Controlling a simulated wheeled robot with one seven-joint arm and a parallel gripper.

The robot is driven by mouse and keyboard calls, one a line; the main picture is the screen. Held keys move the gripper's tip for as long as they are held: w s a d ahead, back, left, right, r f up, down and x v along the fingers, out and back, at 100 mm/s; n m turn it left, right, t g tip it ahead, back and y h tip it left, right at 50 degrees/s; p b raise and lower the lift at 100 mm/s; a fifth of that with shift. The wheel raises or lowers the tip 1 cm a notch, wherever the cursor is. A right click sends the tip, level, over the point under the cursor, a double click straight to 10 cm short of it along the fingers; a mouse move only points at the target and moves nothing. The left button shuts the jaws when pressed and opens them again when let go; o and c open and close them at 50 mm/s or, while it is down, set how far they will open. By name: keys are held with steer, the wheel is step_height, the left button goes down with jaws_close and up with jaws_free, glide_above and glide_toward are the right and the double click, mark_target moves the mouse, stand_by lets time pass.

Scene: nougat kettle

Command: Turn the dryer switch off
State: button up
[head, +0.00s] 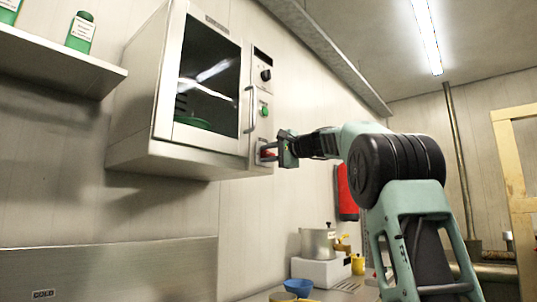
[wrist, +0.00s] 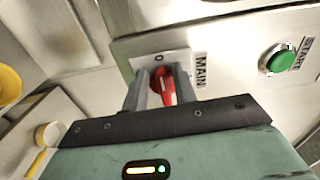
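The dryer (head: 205,85) is a steel cabinet high on the wall with a glass door. At the bottom of its right-hand panel is a red switch handle, marked MAIN in the wrist view (wrist: 163,84). The handle sits on a light plate with a "0" mark at its top, and it leans slightly. My gripper (head: 273,152) is at this switch; in the wrist view (wrist: 160,90) its two grey fingers stand on either side of the handle. A narrow gap shows by the left finger, so the gripper looks open around it. The fingertips partly hide the plate.
A green START button (wrist: 278,59) and a black knob (head: 266,75) are on the panel above the switch. A vertical door handle (head: 250,110) is close by. Below are a pot (head: 318,243), a blue bowl (head: 299,287) and a red wall object (head: 346,193).

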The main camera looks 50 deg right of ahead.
steer(key=shift+s, duration=0.1)
steer(key=s+d+b, duration=0.1)
steer(key=s+b, duration=0.2)
steer(key=s, duration=1.4)
steer(key=shift+d, duration=0.2)
